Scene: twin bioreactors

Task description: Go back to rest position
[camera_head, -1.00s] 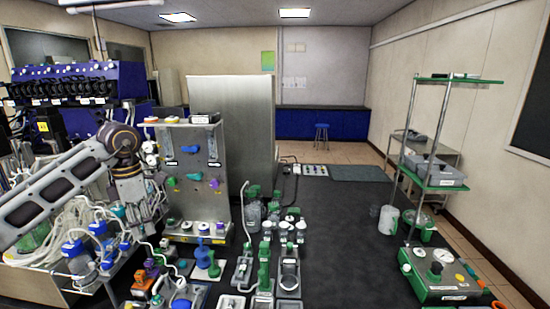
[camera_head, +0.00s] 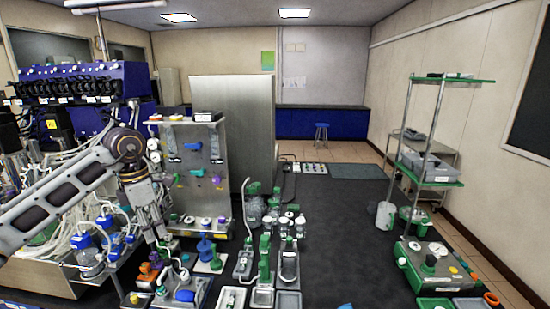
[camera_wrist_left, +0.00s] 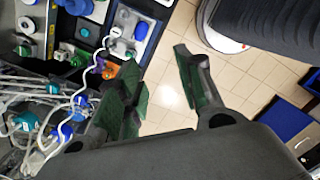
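My left arm comes in from the left in the head view. Its gripper (camera_head: 156,240) hangs down in front of the metal peg panel, above the front of the bench with tubing and blue-capped vessels. In the left wrist view the gripper (camera_wrist_left: 160,88) has its two green-padded fingers spread apart. Only tiled floor shows between them, so it is open and empty. My right gripper is in neither view.
Blue-capped vessels and tubing (camera_wrist_left: 60,115) are close beside the left fingers. The peg panel (camera_head: 200,160) stands behind the gripper. Several bottles and trays (camera_head: 289,270) cover the front centre. A green-shelved rack (camera_head: 430,180) stands at right.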

